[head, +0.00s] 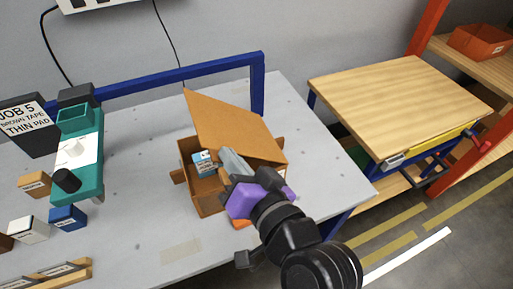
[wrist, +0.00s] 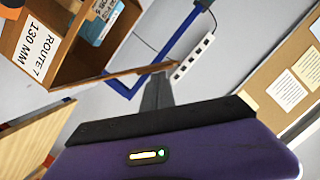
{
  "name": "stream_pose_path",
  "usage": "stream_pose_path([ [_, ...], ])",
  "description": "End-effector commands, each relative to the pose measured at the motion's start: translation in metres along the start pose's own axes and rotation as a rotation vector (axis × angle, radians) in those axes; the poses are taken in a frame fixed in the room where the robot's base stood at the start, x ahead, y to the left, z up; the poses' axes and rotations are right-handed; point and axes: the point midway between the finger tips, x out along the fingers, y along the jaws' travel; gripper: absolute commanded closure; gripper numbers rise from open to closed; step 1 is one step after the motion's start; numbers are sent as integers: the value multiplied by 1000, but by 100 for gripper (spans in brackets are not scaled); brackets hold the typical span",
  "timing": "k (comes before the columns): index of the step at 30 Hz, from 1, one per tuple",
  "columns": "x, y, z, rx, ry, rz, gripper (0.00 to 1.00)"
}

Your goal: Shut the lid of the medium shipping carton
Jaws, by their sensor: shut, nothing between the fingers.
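The medium shipping carton (head: 209,200) stands on the grey table, and its brown lid (head: 228,123) is raised, slanting down to the right. Inside the carton is a small box with a white and blue label (head: 204,163). My purple and black gripper (head: 229,158) is shut and empty, with its fingers over the carton's opening, below the lid. In the wrist view the carton (wrist: 75,45) shows at upper left with a "ROUTE 7 130 MM" label. The gripper's fingertips (wrist: 158,80) are close to a thin brown edge; I cannot tell whether they touch it.
A blue frame rail (head: 170,78) runs behind the carton. A teal device (head: 79,150), a dark job sign (head: 27,125) and several small blocks stand at the left. A wooden-topped bench (head: 400,100) is at the right. The table left of the carton is mostly clear.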

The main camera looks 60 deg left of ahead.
Motion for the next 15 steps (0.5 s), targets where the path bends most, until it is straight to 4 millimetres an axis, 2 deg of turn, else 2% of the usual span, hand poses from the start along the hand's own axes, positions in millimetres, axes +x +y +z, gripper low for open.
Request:
stream_pose_path([
  [1,4,2,17,-42,-2,8,100],
  [3,8,1,32,-106,-3,24,100],
  [15,26,15,107,-447,-2,111,100],
])
